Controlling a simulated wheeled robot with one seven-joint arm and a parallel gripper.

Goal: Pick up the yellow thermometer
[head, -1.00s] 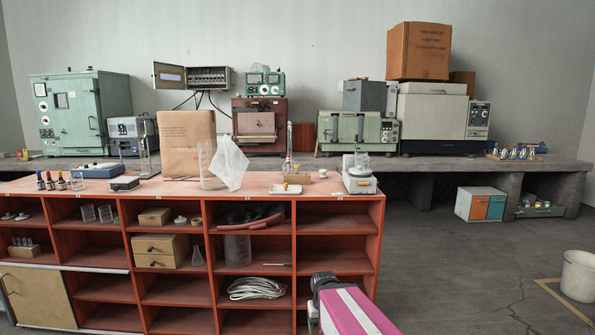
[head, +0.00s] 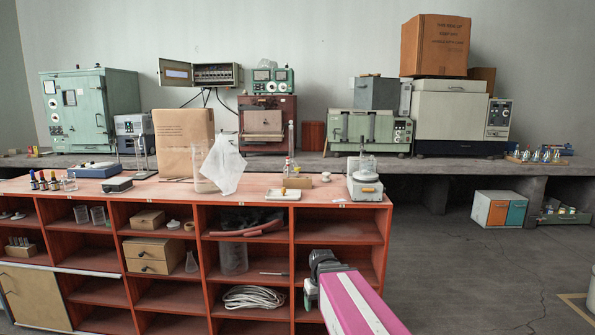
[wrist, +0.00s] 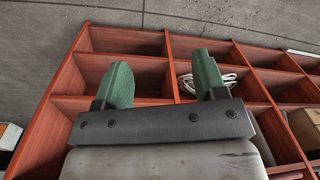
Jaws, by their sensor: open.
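I cannot make out the yellow thermometer for sure in any view. A small yellowish thing (head: 284,190) lies on a white tray (head: 276,197) on the red shelf unit's top; it is too small to identify. A thin, pen-like object (head: 273,273) lies in a compartment below, its colour unclear. My gripper (wrist: 160,62) shows two green fingers spread apart with nothing between them in the wrist view. It hangs in front of the shelf unit, below its top and apart from the tray.
The red shelf unit (head: 343,206) has a crowded top: a balance-like device (head: 365,190), a plastic bag (head: 222,165), a brown package (head: 184,142) and small bottles. Its compartments hold cable (head: 253,297) and glassware. A concrete bench with instruments stands behind. Floor at right is mostly clear.

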